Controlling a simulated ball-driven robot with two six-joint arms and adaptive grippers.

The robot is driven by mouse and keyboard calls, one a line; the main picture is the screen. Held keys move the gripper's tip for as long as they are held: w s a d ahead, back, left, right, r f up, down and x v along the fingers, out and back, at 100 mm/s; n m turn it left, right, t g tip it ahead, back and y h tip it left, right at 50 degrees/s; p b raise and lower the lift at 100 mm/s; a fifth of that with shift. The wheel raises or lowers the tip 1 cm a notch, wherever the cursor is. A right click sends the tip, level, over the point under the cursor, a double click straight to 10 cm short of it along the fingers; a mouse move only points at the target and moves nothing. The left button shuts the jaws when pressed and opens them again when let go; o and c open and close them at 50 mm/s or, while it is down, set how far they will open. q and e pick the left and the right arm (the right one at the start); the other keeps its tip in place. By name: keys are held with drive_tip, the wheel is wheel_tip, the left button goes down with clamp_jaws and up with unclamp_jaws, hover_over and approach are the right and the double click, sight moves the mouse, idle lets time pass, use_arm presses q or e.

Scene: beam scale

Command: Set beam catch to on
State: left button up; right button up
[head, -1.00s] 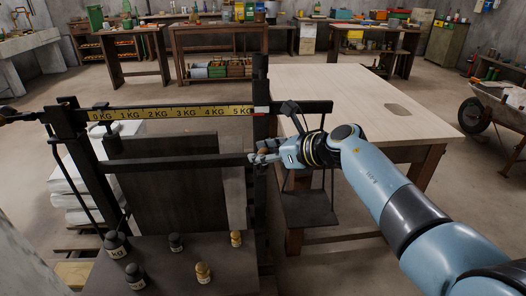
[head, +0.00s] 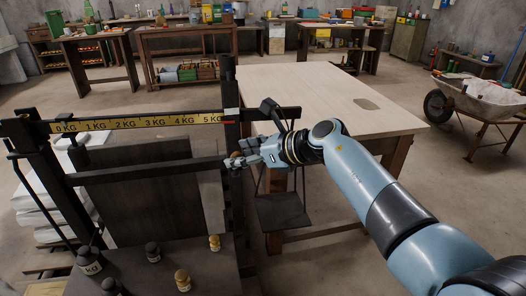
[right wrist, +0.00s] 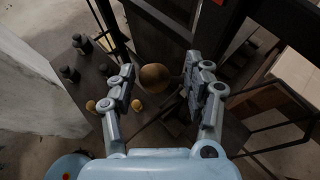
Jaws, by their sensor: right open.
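The beam scale stands at left in the head view, with a yellow scale strip (head: 140,122) on its dark beam. A round brass-brown knob (right wrist: 155,77), which looks like the beam catch, shows in the right wrist view. My right gripper (right wrist: 157,88) is open, with one finger on each side of the knob and gaps on both sides. I cannot tell how deep the knob sits between the fingers. In the head view my right gripper (head: 236,160) is at the scale's right post (head: 231,100). The catch's setting cannot be read. My left gripper is not in view.
Small dark weights (head: 152,252) and brass weights (head: 183,280) stand on the scale's platform. A dark hanging pan (head: 283,212) is just right of the post. A wooden table (head: 330,95) stands behind, and a wheelbarrow (head: 480,100) at far right.

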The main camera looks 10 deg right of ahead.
drive_tip(key=v, duration=0.9)
drive_tip(key=shift+s+r, duration=0.15)
drive_tip(key=shift+s, duration=0.05)
drive_tip(key=shift+d, duration=0.1)
drive_tip(key=shift+c, duration=0.3)
